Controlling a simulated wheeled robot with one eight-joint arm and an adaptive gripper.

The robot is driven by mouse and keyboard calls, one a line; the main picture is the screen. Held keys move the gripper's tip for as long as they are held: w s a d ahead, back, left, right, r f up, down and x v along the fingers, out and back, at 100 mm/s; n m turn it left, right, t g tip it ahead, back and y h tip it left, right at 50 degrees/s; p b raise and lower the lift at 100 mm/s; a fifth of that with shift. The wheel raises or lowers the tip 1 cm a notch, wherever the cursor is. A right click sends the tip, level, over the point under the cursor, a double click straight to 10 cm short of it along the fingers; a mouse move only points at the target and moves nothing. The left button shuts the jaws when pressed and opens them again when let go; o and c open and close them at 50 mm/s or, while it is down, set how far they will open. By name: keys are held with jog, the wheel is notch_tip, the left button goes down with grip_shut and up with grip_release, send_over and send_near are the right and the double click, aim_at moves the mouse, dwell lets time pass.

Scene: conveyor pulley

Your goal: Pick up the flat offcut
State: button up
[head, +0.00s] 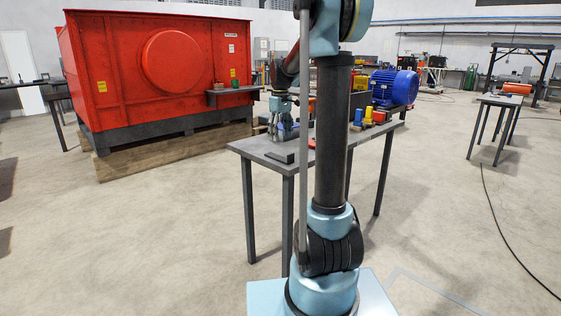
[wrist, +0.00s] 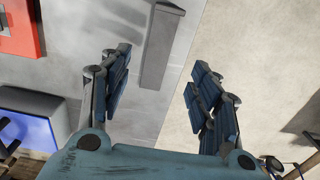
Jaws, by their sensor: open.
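The flat offcut appears to be the dark grey flat bar (head: 280,157) lying near the front left edge of the work table (head: 247,147). In the wrist view, a grey bar (wrist: 160,45) lies on the table close to its edge, ahead of my fingers and roughly in line with the gap between them. My gripper (wrist: 160,95) is open, with nothing between its fingers. In the head view my gripper (head: 284,132) is over the table just behind the bar. The exact height above the table cannot be told.
A red object (wrist: 20,25) and a blue object (wrist: 30,135) show left in the wrist view. A large red machine (head: 160,75) stands behind left. Open floor shows beyond the table edge.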

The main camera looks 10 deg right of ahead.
aim_at(281, 158)
jog(key=shift+d+f, duration=0.15)
jog(key=shift+f, duration=4.55)
jog(key=shift+c, duration=0.3)
grip_shut()
